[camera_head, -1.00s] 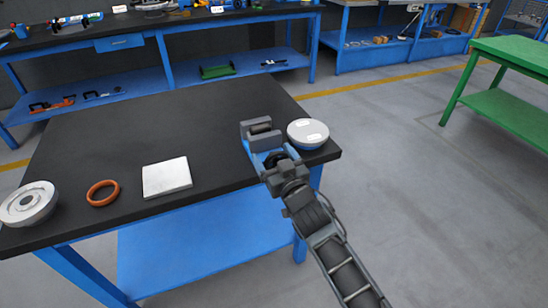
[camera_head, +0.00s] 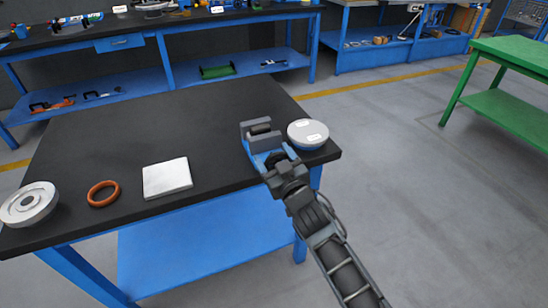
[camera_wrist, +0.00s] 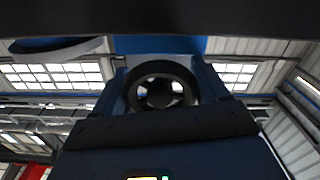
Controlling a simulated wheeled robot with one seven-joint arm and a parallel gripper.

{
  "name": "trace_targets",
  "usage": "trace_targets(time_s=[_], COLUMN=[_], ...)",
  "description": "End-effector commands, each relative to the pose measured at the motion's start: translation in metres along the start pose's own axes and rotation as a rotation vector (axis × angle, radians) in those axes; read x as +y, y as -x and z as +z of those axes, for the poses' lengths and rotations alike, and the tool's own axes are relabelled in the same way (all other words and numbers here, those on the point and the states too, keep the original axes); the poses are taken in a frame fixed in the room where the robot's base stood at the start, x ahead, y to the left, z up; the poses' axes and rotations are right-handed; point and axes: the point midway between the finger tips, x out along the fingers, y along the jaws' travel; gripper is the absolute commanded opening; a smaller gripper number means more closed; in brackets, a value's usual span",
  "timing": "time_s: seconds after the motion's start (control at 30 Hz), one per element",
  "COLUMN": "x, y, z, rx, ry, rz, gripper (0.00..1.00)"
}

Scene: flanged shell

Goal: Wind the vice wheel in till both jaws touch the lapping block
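The vice (camera_head: 262,150) stands at the right end of the black bench, with a blue body and grey jaws. The dark lapping block (camera_head: 260,128) lies between the jaws; whether both jaws touch it is too small to tell. My gripper (camera_head: 284,165) is at the near end of the vice and hides much of the wheel in the head view. In the wrist view the black vice wheel (camera_wrist: 160,86) is seen face on with the blue vice behind it. My gripper's dark body covers the bottom there, and its fingertips cannot be made out.
A white plate (camera_head: 167,178), an orange ring (camera_head: 103,193) and a pale round flanged part (camera_head: 28,204) lie further left. The bench (camera_head: 190,125) is clear behind them.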

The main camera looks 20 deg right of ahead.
Motion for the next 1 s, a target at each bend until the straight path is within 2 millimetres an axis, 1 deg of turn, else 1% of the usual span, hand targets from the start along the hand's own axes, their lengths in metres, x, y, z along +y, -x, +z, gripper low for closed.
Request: trace_targets(time_s=[0.03,0.2,0.23,0.67,0.77,0.87,0.9,1.0], x=[0.000,-0.001,-0.001,-0.003,-0.003,-0.003,-0.001,-0.001], y=[0.000,0.000,0.000,0.001,0.001,0.001,0.009,0.027], z=[0.001,0.001,0.001,0.003,0.003,0.003,-0.001,-0.003], rx=[-0.002,-0.003,-0.003,-0.005,-0.006,-0.005,-0.008,-0.008], ry=[0.004,0.002,0.002,-0.007,-0.045,-0.126,-0.124,-0.126], rz=[0.000,-0.001,-0.001,-0.004,-0.004,-0.002,-0.002,-0.001], gripper=[0.78,0.94,0.95,0.95,0.95,0.95,0.95,0.95])
